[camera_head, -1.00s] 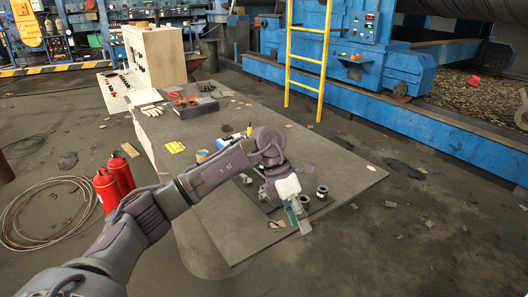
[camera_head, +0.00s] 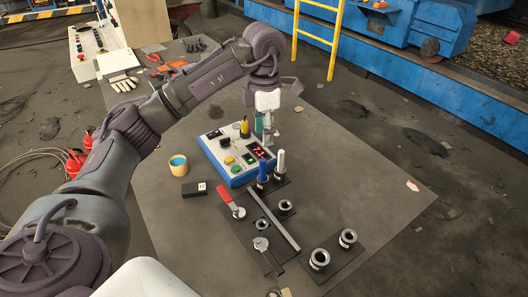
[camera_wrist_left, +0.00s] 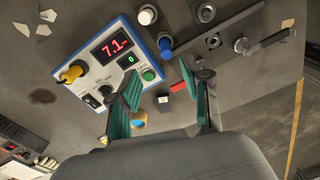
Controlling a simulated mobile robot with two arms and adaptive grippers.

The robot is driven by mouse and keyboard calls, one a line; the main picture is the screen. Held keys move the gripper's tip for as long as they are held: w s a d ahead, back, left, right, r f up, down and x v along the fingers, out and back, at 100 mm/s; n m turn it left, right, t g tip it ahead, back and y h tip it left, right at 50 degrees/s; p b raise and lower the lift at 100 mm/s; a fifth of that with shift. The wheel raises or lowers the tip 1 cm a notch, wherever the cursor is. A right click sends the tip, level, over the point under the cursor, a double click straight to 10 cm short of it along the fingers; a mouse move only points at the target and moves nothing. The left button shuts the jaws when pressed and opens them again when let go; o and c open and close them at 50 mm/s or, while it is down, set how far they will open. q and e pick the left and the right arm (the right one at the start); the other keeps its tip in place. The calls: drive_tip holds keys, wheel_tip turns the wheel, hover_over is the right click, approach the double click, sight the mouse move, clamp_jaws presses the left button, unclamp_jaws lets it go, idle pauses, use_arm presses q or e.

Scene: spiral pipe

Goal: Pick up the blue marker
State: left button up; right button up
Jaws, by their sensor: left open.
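The blue marker (camera_head: 262,170) stands upright in a dark holder on the table, beside a white marker (camera_head: 280,161). In the left wrist view the blue marker (camera_wrist_left: 165,45) is seen from above, beyond the fingertips and apart from them. My left gripper (camera_head: 266,132) is open and empty. It hangs over the control box in the head view, up and behind the blue marker. Its two green-padded fingers (camera_wrist_left: 162,92) show spread in the left wrist view. My right gripper is not in view.
A blue-and-white control box (camera_head: 232,152) with knobs and a red display stands behind the markers. A red-handled tool (camera_head: 230,201), a metal bar (camera_head: 273,220) and several rings lie in front. A tape roll (camera_head: 178,165) is to the left.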

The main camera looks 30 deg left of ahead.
sight(264, 160)
use_arm(q)
drive_tip(key=f, duration=0.3)
drive_tip(key=s+f+p, duration=0.1)
drive_tip(key=shift+s+d+f, duration=0.1)
drive_tip(key=shift+d+f, duration=0.15)
drive_tip(key=shift+d, duration=0.15)
drive_tip(key=f, duration=0.2)
drive_tip(key=shift+w+a+f+p, duration=0.1)
drive_tip(key=shift+w+f+p, duration=0.1)
drive_tip(key=shift+f+p, duration=0.6)
drive_tip(key=shift+f, duration=0.5)
drive_tip(key=f, duration=0.1)
drive_tip(key=f+p, duration=0.1)
drive_tip(key=f, duration=0.1)
drive_tip(key=shift+s+a+f, duration=0.15)
drive_tip(key=shift+s+f, duration=0.05)
drive_tip(key=shift+f, duration=0.3)
drive_tip(key=c, duration=0.9)
clamp_jaws()
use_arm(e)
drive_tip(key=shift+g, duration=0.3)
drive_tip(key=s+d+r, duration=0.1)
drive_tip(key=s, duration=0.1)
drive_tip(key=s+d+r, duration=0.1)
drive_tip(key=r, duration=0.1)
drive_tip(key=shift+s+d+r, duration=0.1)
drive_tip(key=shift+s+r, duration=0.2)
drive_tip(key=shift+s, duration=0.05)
